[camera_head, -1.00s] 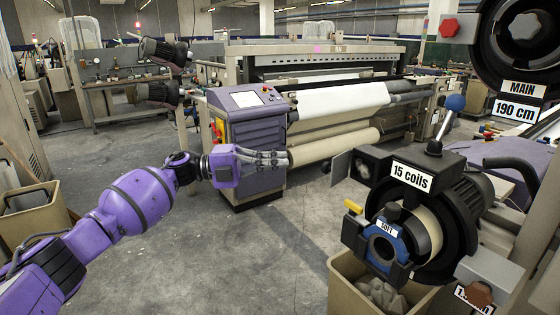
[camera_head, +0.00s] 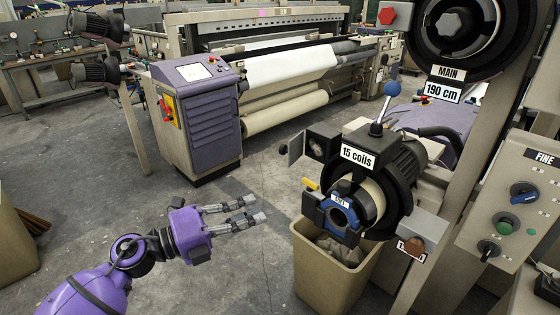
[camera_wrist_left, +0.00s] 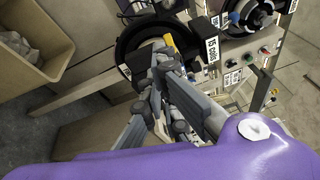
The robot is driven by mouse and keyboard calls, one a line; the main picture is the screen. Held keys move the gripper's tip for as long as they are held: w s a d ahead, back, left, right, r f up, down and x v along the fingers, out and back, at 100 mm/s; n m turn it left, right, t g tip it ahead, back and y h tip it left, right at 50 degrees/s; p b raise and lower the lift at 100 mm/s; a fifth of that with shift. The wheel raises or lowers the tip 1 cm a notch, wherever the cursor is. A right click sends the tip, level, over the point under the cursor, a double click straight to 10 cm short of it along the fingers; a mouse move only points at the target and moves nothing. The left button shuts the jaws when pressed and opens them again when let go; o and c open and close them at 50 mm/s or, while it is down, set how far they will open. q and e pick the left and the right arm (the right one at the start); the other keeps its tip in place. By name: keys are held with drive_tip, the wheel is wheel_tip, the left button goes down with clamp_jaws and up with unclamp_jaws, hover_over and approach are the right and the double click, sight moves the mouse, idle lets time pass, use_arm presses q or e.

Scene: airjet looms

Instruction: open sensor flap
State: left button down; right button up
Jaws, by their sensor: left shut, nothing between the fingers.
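The yarn feeder labelled "15 coils" (camera_head: 372,160) stands right of centre in the head view. A thin grey plate (camera_head: 296,147), which looks like the sensor flap, stands at the left of its black sensor box (camera_head: 318,147). I cannot tell how far it is swung. My left gripper (camera_head: 260,208) is shut and empty, left of the feeder and below the plate, apart from both. In the left wrist view its fingers (camera_wrist_left: 163,62) overlap the feeder's black body (camera_wrist_left: 128,48); the plate cannot be made out there. My right gripper is not in view.
A beige bin (camera_head: 330,275) stands under the feeder. A blue-ball lever (camera_head: 391,90), a yellow tab (camera_head: 310,184) and a grey box with a brown knob (camera_head: 413,235) project around it. A control panel (camera_head: 510,200) is at right. The floor at centre-left is clear.

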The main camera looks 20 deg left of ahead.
sight(289, 164)
use_arm(q)
drive_tip(key=w+d+r+t+p, duration=0.1)
drive_tip(key=w+d+r+p, duration=0.15)
drive_tip(key=w+d, duration=0.55)
drive_tip(key=w+a+m+g+h+b, duration=0.1)
drive_tip(key=a+b, duration=0.1)
drive_tip(key=w+a+m+g+h+b, duration=0.1)
drive_tip(key=w+a+g+b, duration=0.1)
drive_tip(key=b, duration=0.1)
drive_tip(key=w+a+m+g+h+b, duration=0.1)
drive_tip(key=w+a+m+b, duration=0.1)
drive_tip(key=a+b, duration=0.1)
drive_tip(key=shift+w+r+g, duration=0.2)
drive_tip(key=shift+r+g, duration=0.1)
drive_tip(key=shift+g, duration=0.1)
drive_tip(key=shift+w+a+r+m+g+b, duration=0.2)
drive_tip(key=shift+m+g+b, duration=0.1)
drive_tip(key=shift+b, duration=0.15)
drive_tip(key=shift+w+a+r, duration=0.2)
drive_tip(key=shift+a+r, duration=0.1)
drive_tip(key=shift+r, duration=0.05)
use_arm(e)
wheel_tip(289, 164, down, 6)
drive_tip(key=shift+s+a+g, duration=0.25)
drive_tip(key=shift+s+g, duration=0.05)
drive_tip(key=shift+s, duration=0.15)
